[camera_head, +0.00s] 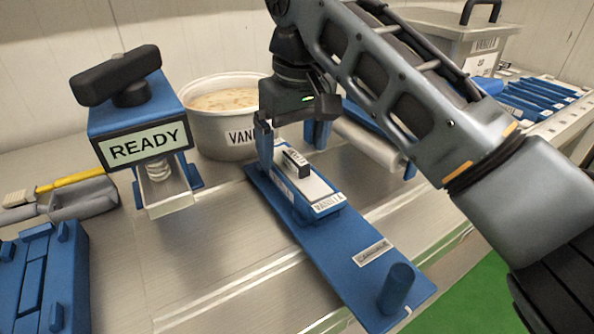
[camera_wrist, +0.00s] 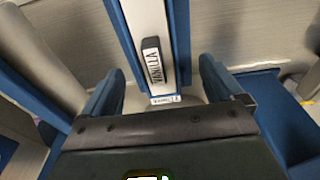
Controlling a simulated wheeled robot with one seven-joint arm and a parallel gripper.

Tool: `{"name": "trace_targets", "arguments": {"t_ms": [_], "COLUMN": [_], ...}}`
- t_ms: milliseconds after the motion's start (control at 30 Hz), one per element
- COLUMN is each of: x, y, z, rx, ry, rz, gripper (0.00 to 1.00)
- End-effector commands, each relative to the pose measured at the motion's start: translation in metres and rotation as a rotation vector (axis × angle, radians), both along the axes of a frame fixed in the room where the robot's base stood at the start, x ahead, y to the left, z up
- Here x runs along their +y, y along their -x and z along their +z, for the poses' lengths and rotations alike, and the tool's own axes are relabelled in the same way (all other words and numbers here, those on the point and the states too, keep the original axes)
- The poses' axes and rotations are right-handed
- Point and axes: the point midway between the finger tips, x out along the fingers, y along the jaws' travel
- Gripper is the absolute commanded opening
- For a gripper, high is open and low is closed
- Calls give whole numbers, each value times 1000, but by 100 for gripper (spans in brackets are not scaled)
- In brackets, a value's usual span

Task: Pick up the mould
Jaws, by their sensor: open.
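The mould (camera_head: 318,197) is a narrow blue box with a pale lid, a black handle and VANILLA labels. It lies on a long blue board (camera_head: 345,262). My gripper (camera_head: 292,150) is open, pointing down over the far part of the mould.
A blue press marked READY (camera_head: 146,148) stands at left. A tub of vanilla mass (camera_head: 222,140) is behind. A pale roll (camera_head: 368,146) lies to the right, and a blue peg (camera_head: 397,287) rises from the board's near end. Bare metal bench (camera_head: 220,230) lies left of the board.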

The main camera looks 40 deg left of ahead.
Motion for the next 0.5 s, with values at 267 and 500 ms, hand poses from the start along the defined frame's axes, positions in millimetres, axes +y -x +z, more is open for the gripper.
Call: {"name": "trace_targets", "arguments": {"t_ms": [267,500], "x": [-1,2], "y": [-6,-8], "z": [-32,-60], "rx": [1,0], "ry": [2,0], "rz": [-3,-1], "gripper": [94,94]}}
